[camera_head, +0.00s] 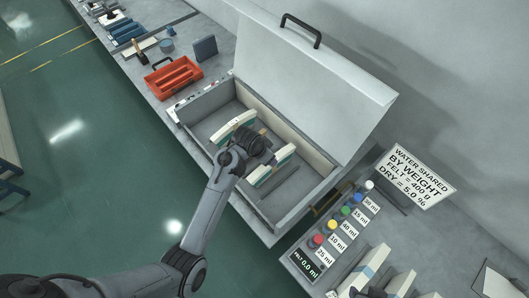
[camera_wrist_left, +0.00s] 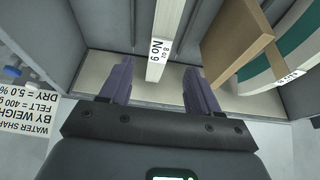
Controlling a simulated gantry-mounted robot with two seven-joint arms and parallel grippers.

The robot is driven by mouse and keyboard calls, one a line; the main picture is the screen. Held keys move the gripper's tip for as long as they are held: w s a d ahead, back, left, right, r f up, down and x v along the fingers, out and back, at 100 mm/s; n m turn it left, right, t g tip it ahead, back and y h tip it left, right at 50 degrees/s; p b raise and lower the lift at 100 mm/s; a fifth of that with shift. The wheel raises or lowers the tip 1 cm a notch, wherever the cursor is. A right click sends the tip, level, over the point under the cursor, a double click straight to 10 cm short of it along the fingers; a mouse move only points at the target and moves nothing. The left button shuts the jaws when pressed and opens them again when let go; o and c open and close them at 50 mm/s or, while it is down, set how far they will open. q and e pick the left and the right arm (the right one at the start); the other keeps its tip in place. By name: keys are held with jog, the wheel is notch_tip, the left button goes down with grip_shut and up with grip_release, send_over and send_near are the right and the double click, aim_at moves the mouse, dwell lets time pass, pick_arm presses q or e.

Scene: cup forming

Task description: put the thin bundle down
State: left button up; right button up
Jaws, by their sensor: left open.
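Two curved pale bundles with teal bands lie in the open case (camera_head: 285,222), one at the upper left (camera_head: 232,127) and one at the right (camera_head: 283,157). My left gripper (camera_wrist_left: 157,75) is over the case between them, its fingertips hidden in the head view. In the left wrist view its two fingers are apart. A narrow pale strip with a label (camera_wrist_left: 159,47) stands ahead of the gap between them; I cannot tell whether it is the thin bundle or a divider. A teal-banded curved bundle (camera_wrist_left: 287,65) with a brown board (camera_wrist_left: 240,38) lies to the right, clear of the fingers. My right gripper does not show.
The case's raised lid (camera_head: 310,70) stands behind. An orange tray (camera_head: 172,77) is on the bench at the left. A row of coloured buttons (camera_head: 345,211) and a sign (camera_head: 417,176) are at the right. More pale pieces lie at the bottom right.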

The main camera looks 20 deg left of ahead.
pick_arm(q)
jog(key=shift+v, duration=1.05)
jog(key=s+a+r+n, duration=0.1)
jog(key=s, duration=1.3)
jog(key=s+a+r+n+y, duration=0.1)
jog(key=s+r, duration=0.1)
jog(key=s, duration=1.2)
jog(key=shift+a+r+n+y, duration=0.25)
jog(key=shift+r+n+y, duration=0.05)
jog(key=shift+s, duration=0.1)
notch_tip(320, 180, up, 14)
jog(key=p, duration=1.4)
